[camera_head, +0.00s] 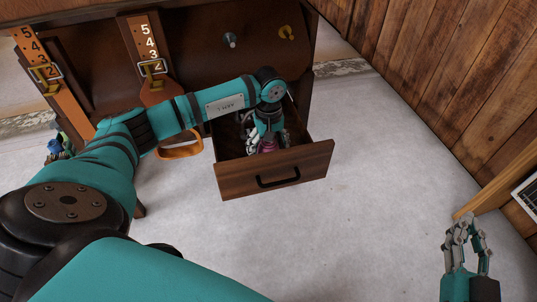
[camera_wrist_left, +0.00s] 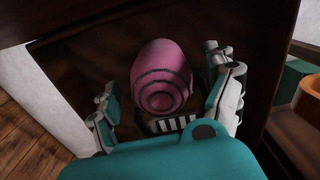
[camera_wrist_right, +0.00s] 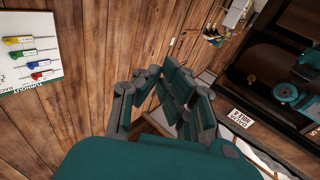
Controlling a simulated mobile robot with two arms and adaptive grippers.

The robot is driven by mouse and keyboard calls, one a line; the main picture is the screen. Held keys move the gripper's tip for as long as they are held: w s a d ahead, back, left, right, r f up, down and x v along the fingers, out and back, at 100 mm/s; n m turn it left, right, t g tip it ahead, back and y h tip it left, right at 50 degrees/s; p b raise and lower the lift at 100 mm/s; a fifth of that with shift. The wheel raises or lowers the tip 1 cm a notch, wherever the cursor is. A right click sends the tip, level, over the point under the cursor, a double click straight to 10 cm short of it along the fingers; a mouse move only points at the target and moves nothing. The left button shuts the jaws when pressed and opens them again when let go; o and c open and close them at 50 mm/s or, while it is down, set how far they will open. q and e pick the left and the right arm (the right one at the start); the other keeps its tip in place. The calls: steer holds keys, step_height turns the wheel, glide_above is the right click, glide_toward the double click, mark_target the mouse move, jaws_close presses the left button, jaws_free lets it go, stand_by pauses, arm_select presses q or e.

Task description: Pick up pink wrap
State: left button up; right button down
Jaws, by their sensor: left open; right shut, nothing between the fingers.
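The pink wrap (camera_wrist_left: 162,76) is a rounded pink roll with dark ring lines. It lies in the open wooden drawer (camera_head: 272,182). In the head view only a small part of the wrap (camera_head: 268,146) shows under my left gripper. My left gripper (camera_head: 266,143) reaches down into the drawer. In the left wrist view its open fingers (camera_wrist_left: 168,100) stand on either side of the wrap, with visible gaps. My right gripper (camera_head: 466,226) is shut and empty, away from the drawer at the lower right; it also shows in the right wrist view (camera_wrist_right: 172,90).
A black and white striped item (camera_wrist_left: 168,124) lies beside the wrap in the drawer. The drawer's walls closely surround my left gripper. A wooden wall (camera_head: 450,80) stands at the right. The pale floor right of the drawer is clear.

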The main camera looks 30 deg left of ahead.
arm_select(q)
steer(key=shift+f, duration=0.85)
steer(key=c, duration=1.3)
arm_select(e)
step_height(320, 180, up, 2)
steer(key=shift+s+a+r+t, duration=0.1)
steer(key=shift+t, duration=0.6)
